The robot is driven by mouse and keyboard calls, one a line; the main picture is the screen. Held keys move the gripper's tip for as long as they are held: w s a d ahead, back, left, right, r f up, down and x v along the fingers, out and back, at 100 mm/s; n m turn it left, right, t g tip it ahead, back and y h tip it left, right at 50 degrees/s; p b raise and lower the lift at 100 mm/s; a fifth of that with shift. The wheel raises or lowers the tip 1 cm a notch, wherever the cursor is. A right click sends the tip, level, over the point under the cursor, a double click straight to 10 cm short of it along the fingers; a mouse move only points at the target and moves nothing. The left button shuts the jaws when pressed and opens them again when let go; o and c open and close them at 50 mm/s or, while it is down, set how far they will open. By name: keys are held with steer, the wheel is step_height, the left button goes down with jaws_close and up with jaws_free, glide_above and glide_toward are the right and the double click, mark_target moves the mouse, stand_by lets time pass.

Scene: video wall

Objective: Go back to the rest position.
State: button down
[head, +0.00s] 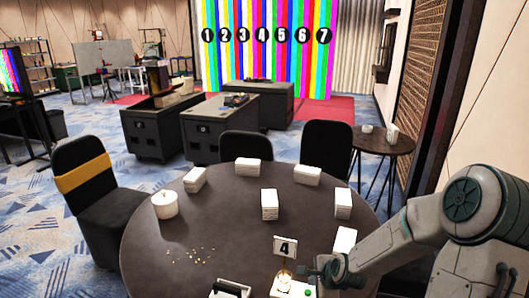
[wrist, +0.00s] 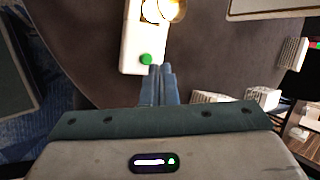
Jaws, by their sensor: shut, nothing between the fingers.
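My gripper (head: 314,272) is at the front of the round dark table, at the end of my arm reaching in from the right. In the wrist view its two blue-grey fingers (wrist: 160,70) are shut together with nothing between them. The fingertips appear just beside a green button (wrist: 146,59) on a white base (wrist: 138,40); I cannot tell whether they touch it. A glowing lamp (wrist: 163,8) sits on the same base. In the head view the lamp (head: 284,278) is lit, just left of my gripper.
A card marked 4 (head: 285,247) stands behind the lamp. Several white stacks, one at the table's middle (head: 270,205), and a white pot (head: 165,205) stand on the round table (head: 225,235). Small crumbs (head: 190,255) lie at left. Black chairs (head: 246,146) surround it.

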steer(key=s+r+n+g+h, duration=0.2)
steer(key=s+r+n+g, duration=0.1)
steer(key=s+r+n, duration=1.4)
steer(key=s+r, duration=0.3)
steer(key=s, duration=0.3)
steer(key=shift+a+r+h, duration=0.15)
steer(key=shift+a+h, duration=0.05)
steer(key=shift+h, duration=0.2)
steer(key=shift+s, duration=0.1)
